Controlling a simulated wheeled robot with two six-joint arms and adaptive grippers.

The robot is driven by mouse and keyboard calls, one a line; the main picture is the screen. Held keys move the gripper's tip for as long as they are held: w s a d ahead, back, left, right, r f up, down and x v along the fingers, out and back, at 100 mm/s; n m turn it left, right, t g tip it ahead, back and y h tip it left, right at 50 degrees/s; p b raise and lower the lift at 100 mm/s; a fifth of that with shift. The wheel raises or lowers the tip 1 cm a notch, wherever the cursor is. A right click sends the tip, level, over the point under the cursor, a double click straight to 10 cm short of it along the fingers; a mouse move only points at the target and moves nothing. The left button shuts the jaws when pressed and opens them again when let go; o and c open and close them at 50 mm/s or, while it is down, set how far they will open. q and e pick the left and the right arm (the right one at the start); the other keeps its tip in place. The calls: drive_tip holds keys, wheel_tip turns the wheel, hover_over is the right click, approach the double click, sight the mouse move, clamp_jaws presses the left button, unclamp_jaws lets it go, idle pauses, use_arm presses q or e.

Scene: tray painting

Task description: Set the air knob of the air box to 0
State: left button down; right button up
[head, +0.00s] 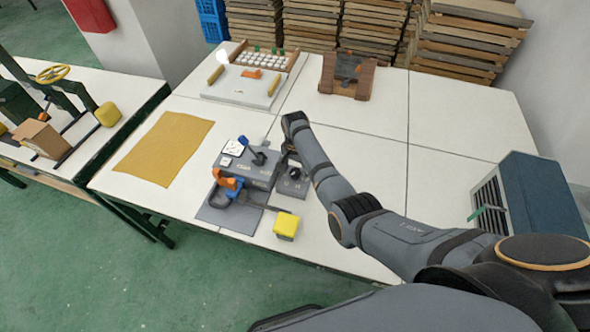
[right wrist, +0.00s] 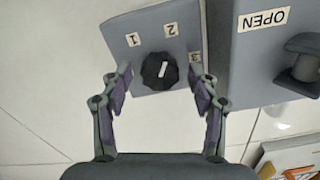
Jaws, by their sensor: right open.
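The air box shows in the right wrist view as a grey panel (right wrist: 150,25) with labels 1, 2 and 3. Its black round air knob (right wrist: 160,71) carries a white line, which runs nearly along the direction of label 2. No 0 label is visible. My right gripper (right wrist: 161,80) is open, with one finger on each side of the knob and a gap to it on both sides. My left gripper is not in view.
A grey box (right wrist: 250,75) marked OPEN, with a dark knob, stands close beside the air box. A yellow block (head: 286,226) is in front. A yellow cloth (head: 165,148) lies left.

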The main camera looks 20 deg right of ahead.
drive_tip(key=c, duration=1.2)
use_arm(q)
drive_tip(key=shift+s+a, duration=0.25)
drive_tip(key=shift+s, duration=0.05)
use_arm(e)
drive_tip(key=shift+r, duration=0.1)
